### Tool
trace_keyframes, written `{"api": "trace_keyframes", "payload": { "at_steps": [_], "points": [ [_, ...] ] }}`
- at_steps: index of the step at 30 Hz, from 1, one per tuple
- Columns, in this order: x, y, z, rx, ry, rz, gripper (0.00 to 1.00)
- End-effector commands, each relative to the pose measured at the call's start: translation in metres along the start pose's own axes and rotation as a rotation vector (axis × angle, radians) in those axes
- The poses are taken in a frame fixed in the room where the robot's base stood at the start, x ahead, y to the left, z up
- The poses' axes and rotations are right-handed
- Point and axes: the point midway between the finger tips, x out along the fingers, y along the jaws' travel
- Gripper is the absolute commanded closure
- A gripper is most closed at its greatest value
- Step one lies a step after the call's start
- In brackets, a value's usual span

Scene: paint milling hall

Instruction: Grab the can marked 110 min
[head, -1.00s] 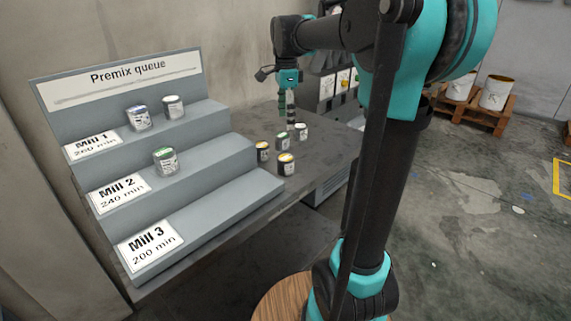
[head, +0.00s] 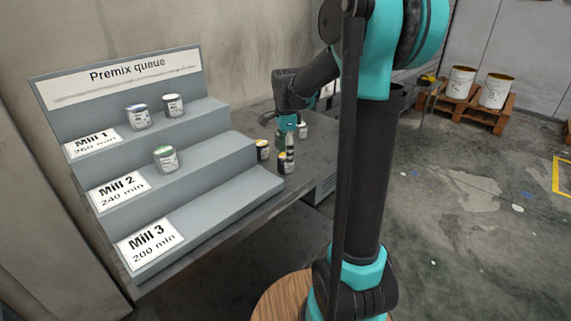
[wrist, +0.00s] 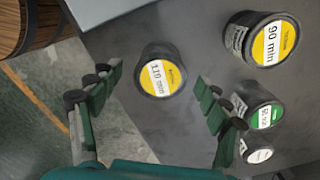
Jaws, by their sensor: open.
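The can marked 110 min, dark with a yellow and white lid label, stands upright near the table edge in the wrist view (wrist: 162,78). In the head view it appears to be the front yellow-topped can (head: 286,166), partly covered by my gripper (head: 287,148). In the wrist view my gripper (wrist: 159,73) is open, pointing down, with a finger on each side of this can in the picture. The lid is in full view and the fingers appear apart from it. I cannot tell the remaining height.
A can marked 90 min (wrist: 265,42), a green-labelled can (wrist: 258,112) and a white-labelled can (wrist: 258,154) stand right of it in the wrist view. The stepped Premix queue stand (head: 225,194) is left; cans occupy its Mill 1 and Mill 2 steps. Mill 3's step is empty.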

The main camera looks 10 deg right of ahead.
Motion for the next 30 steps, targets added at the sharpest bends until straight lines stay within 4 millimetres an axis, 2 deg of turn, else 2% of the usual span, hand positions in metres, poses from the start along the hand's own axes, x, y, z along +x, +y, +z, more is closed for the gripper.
{"api": "trace_keyframes", "payload": {
  "at_steps": [3,6,14,27,29,30],
  "points": [
    [0.016,-0.001,0.0,0.0,0.0,0.0,0.23],
    [0.024,-0.001,0.0,0.0,0.0,0.0,0.23],
    [0.026,-0.001,0.0,0.0,0.0,0.0,0.23],
    [0.025,-0.001,0.0,0.0,0.0,0.0,0.77],
    [0.025,-0.001,0.0,0.0,0.0,0.0,0.83],
    [0.025,-0.001,0.0,0.0,0.0,0.0,0.84]
  ]
}}
